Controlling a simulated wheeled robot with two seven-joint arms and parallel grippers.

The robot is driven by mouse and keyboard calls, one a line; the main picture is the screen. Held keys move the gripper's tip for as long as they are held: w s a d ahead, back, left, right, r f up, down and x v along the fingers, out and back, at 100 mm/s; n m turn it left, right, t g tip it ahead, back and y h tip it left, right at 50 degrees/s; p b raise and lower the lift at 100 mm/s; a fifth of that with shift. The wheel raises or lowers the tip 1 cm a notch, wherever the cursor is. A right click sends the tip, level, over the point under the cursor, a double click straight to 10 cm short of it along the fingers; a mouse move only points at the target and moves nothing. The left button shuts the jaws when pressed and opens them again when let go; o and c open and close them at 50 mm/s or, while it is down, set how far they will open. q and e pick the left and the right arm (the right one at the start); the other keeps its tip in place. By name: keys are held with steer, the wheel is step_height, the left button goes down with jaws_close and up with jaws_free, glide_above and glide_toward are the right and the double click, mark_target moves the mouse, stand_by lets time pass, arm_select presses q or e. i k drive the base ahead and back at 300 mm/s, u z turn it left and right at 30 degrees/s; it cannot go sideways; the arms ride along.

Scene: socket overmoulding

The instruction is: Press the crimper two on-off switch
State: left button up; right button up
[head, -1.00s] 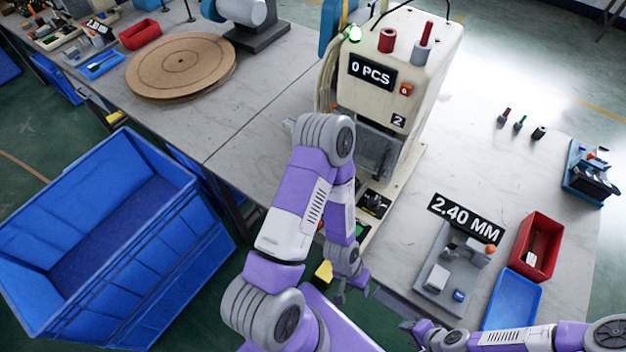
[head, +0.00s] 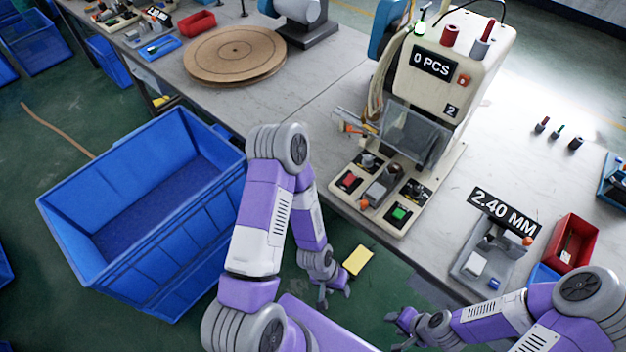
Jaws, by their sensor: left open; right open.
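Crimper two (head: 466,50) is the cream machine at the table's edge in the head view, with a "2" label and a "0 PCS" display (head: 432,60). A small orange-red switch (head: 464,80) is on its front face, right of the display; I cannot tell for sure that it is the on-off switch. My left gripper (head: 336,298) is open and empty, below and left of the base. My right gripper (head: 394,330) is open and empty, further right and lower.
A clear guard (head: 412,135) covers the crimper's front. A grey gauge (head: 487,262) with a "2.40 MM" sign and a red bin (head: 573,243) stand to the right. A large blue crate (head: 80,235) is on the floor at left. A round wooden disc (head: 235,55) lies on the table.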

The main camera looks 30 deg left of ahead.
mark_target(350, 179)
steer(key=u, duration=2.05)
steer(key=k, duration=0.8)
steer(key=z, duration=0.95)
steer(key=i, duration=1)
